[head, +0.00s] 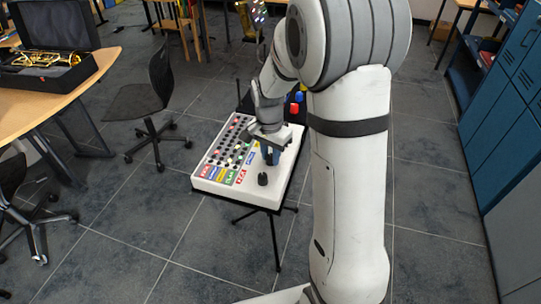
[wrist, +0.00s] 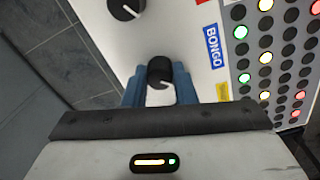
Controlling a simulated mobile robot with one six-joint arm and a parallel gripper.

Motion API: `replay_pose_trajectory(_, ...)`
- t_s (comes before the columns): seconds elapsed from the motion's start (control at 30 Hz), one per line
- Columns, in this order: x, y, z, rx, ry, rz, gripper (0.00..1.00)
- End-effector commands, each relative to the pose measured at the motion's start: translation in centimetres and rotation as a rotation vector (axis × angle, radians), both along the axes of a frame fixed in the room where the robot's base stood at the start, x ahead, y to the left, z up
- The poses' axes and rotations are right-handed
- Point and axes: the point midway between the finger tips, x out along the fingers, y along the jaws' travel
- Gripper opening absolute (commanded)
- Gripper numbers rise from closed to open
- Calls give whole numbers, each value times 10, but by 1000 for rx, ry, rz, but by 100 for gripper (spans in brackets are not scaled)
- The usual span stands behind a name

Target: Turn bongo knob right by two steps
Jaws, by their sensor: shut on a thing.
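The instrument is a white box with a panel of buttons (head: 207,185). Its blue BONGO label (wrist: 213,46) is readable in the wrist view. The black bongo knob (wrist: 160,70) stands to the left of that label. My gripper (wrist: 160,82) has its two blue fingers shut on this knob, one on each side. A pale pointer mark shows at the knob's lower right, partly hidden. In the head view my gripper (head: 270,155) reaches down onto the right part of the panel and hides the held knob.
A second black knob (head: 263,179) stands free, near a red label; it also shows in the wrist view (wrist: 125,8). Lit buttons (wrist: 241,32) lie to the right. A chair (head: 150,95) and a table with a brass instrument (head: 40,59) stand at left.

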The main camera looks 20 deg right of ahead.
Motion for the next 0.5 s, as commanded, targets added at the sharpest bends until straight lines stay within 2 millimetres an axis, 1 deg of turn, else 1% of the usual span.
replay_pose_trajectory(0.2, 1, 0, 0, 1, 0, -153, 2)
replay_pose_trajectory(0.5, 1, 0, 0, 1, -1, -275, 2)
